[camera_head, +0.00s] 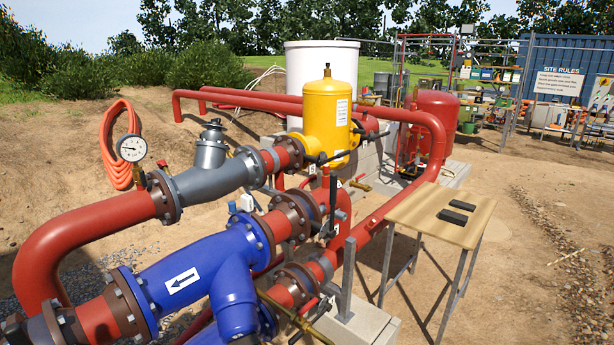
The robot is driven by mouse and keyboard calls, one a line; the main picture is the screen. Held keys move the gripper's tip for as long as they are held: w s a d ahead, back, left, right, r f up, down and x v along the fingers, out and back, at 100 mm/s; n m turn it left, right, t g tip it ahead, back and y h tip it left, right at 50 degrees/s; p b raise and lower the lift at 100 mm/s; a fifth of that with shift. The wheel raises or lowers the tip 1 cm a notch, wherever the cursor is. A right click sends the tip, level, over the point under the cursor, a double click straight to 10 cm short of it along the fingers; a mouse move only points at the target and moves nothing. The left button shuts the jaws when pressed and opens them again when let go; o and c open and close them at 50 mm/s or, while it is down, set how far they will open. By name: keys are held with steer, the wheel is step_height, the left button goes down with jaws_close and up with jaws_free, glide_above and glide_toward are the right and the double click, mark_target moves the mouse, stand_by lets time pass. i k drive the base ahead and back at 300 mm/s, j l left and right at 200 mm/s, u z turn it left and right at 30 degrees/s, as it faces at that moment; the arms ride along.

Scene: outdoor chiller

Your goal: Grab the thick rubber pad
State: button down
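Two dark, flat, rectangular pads lie on a small wooden-topped table right of the pipes. The nearer pad (453,217) is a little longer in the picture. The farther pad (463,206) lies just behind it and slightly to the right. They lie close together with a narrow strip of wood between them. I cannot tell for sure from here which one is thicker or whether they are rubber. My gripper is not in view.
The table (420,212) stands on thin metal legs on bare dirt. Red pipes (432,150) and a blue pipe fitting (205,275) run close along its left side. A concrete block (355,322) with a metal post stands at its front left. Open dirt (530,260) lies to its right.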

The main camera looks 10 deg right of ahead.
mark_target(455, 217)
steer(key=i+l+z, duration=0.15)
steer(key=i+l, duration=0.3)
steer(key=i+l+z, duration=0.15)
steer(key=i+l, duration=0.25)
steer(key=i+l+z, duration=0.2)
steer(key=i+l, duration=0.15)
steer(key=i, duration=0.25)
steer(key=i+l+z, duration=0.15)
steer(key=i, duration=0.35)
steer(key=i+l+z, duration=0.15)
steer(key=i+l, duration=0.15)
steer(key=i, duration=0.25)
steer(key=i+l+z, duration=0.15)
steer(key=i, duration=0.35)
